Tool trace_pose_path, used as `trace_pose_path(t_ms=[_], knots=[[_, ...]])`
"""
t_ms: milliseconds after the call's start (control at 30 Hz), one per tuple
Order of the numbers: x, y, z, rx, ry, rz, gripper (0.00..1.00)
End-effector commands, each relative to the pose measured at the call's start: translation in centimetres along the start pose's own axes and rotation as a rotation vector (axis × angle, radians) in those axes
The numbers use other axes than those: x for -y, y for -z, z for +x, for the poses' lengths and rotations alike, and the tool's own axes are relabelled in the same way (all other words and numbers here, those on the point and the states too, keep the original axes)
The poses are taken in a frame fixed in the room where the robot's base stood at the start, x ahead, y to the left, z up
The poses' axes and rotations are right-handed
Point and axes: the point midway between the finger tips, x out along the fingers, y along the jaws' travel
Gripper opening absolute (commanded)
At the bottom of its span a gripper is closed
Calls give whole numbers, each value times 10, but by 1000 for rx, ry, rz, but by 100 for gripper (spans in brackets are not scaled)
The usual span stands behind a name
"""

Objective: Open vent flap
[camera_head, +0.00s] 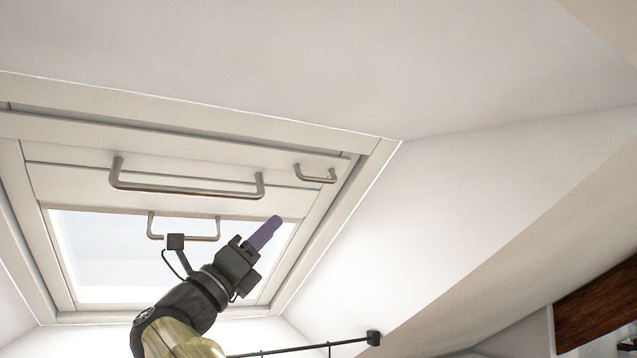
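A white roof window (120,107) is set in the sloped ceiling. A pale panel (85,180) runs across its upper part; I take it for the vent flap, and it looks closed. A long metal bar handle (187,193) is on this panel. A smaller metal handle (316,179) is at its right end. Another handle (203,238) shows lower, at the top of the glass. My gripper (265,232), with purple fingers, points up and right, below the right end of the long bar in the picture. It holds no visible object. The gap between the fingers cannot be made out.
The bright glass pane (100,250) lies behind my arm. A dark rail (310,347) with a black end mount (373,338) is below right. The sloped white wall (400,230) right of the window is bare. A brown wooden surface (595,305) is at the far lower right.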

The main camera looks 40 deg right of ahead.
Motion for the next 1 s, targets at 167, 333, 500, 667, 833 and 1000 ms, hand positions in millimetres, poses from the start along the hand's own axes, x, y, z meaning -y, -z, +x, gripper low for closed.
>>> trace_pose_path(t_ms=[167,333,500,667,833,1000], knots=[[-1,0,0,1,-1,-2,32],[0,0,3,2,-1,-5,32],[0,-2,21,2,0,-7,32],[0,-3,47,2,-1,-8,32],[1,-3,76,2,-1,-8,32],[0,-3,103,3,-1,-9,32]])
